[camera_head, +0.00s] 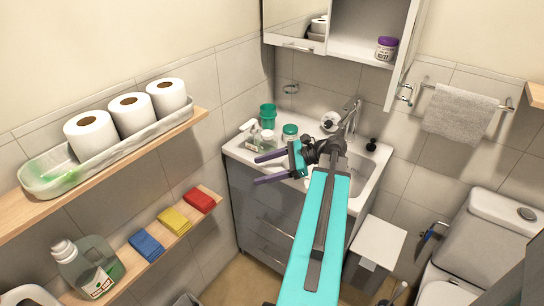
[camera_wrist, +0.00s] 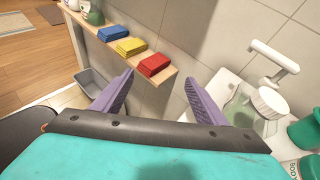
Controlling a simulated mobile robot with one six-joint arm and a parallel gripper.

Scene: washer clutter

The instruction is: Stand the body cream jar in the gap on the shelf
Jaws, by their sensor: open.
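A small white jar with a green lid (camera_head: 290,132) stands on the washbasin counter, beside a pump bottle. A jar with a purple lid (camera_head: 386,48) stands in the open wall cabinet (camera_head: 345,47). The cabinet shelf has bare room left of the purple-lidded jar. My gripper (camera_head: 258,169) is open and empty over the counter's left front edge, short of the green-lidded jar. In the wrist view, my gripper (camera_wrist: 158,78) points toward the cloth shelf, with nothing between its fingers.
The counter holds a pump bottle (camera_head: 250,136), a green cup (camera_head: 267,115) and the tap (camera_head: 351,115). A lower wall shelf (camera_head: 75,298) bears blue, yellow and red cloths and a detergent bottle (camera_head: 88,268). An upper shelf (camera_head: 15,215) bears a tray of paper rolls.

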